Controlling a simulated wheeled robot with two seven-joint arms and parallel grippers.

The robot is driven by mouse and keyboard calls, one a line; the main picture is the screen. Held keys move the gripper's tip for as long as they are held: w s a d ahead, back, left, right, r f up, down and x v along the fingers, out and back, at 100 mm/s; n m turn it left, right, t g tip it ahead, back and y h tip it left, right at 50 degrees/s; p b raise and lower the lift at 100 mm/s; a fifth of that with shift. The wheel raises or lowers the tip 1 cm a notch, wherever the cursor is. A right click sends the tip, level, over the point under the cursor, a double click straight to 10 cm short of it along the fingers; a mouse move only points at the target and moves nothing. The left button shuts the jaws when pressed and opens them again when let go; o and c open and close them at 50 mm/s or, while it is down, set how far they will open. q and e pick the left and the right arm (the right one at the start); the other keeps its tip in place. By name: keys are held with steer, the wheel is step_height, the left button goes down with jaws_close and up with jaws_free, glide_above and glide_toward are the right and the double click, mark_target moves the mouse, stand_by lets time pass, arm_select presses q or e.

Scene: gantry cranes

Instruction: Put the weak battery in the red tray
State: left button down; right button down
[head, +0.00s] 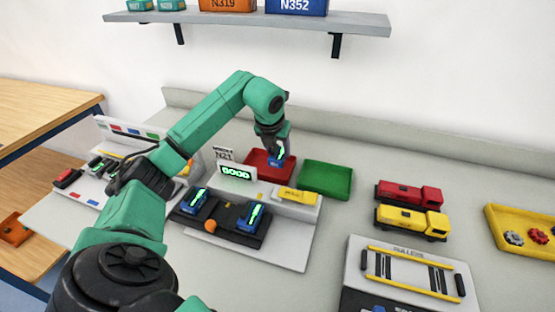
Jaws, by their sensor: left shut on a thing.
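My left gripper (274,157) is at the red tray (254,163), shut on a small blue battery (277,161) with a bright green mark. The battery is over or within the right part of the tray; I cannot tell whether it touches the tray floor. Two other blue batteries with green bars, one on the left (193,200) and one on the right (251,217), sit on a dark tester base (222,226). A display (236,172) with green digits stands behind them. My right gripper is not in view.
A green tray (326,179) stands right of the red one. A red truck (408,194) and a yellow truck (411,222) are further right, near a yellow tray (520,232) with gears. A rollers box (410,274) stands in front. A shelf (250,19) hangs above.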

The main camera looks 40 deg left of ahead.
mark_target(277, 157)
arm_select(q)
steer(key=f, duration=0.3)
steer(key=shift+s+d, duration=0.1)
steer(key=shift+s, duration=0.1)
steer(key=shift+w+f, duration=0.1)
steer(key=shift+f, duration=0.4)
steer(key=c, duration=0.5)
jaws_free()
steer(key=shift+r, duration=0.1)
steer(key=v, duration=1.2)
steer(key=shift+b, duration=0.35)
